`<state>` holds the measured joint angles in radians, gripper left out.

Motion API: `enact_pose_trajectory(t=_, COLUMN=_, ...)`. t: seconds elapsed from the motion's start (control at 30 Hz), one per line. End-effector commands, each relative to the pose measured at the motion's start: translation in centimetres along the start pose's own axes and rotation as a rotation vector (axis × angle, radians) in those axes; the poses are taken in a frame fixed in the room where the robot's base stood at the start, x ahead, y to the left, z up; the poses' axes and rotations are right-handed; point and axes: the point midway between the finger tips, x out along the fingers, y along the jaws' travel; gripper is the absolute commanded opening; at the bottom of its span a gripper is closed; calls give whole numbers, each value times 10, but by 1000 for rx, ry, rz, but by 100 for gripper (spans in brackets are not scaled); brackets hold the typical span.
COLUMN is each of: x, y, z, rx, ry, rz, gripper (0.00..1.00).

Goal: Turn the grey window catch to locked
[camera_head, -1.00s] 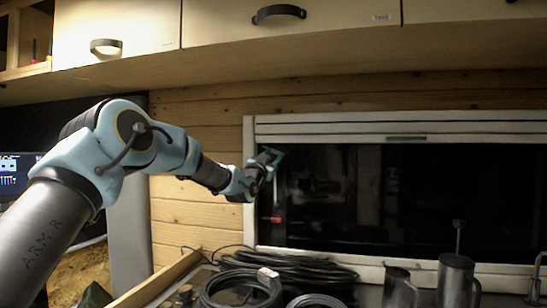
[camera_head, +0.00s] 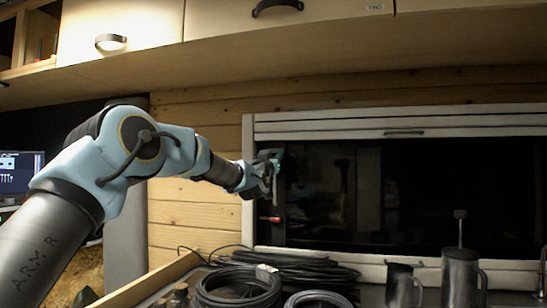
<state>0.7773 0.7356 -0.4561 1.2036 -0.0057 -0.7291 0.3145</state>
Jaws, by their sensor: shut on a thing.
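The window (camera_head: 370,195) has a white frame and dark glass, and fills the right half of the head view. My gripper (camera_head: 275,164) is at the window's left edge, at the upper part of the dark pane. It is shut on the grey window catch (camera_head: 275,188), seen as a thin, light grey, roughly upright piece just below the fingers. The fingers hide part of the catch, and its exact angle is hard to tell. A small red-tipped piece (camera_head: 270,218) sits lower on the same edge, clear of the gripper.
Black cable coils (camera_head: 238,287) lie on the counter below the window. Wooden overhead cabinets (camera_head: 330,45) hang above the arm. A screen (camera_head: 20,172) is at the far left.

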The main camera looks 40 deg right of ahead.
Motion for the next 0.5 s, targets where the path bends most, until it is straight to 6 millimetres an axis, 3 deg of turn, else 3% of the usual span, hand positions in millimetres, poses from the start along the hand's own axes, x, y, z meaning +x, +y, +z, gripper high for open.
enact_pose_trajectory(t=0.03, x=0, y=0, z=0, rx=-2, ry=-1, rz=0, gripper=46)
enact_pose_trajectory(t=0.3, x=0, y=0, z=0, rx=0, ry=-1, rz=0, gripper=75)
enact_pose_trajectory(t=0.5, x=0, y=0, z=0, rx=0, ry=-1, rz=0, gripper=75)
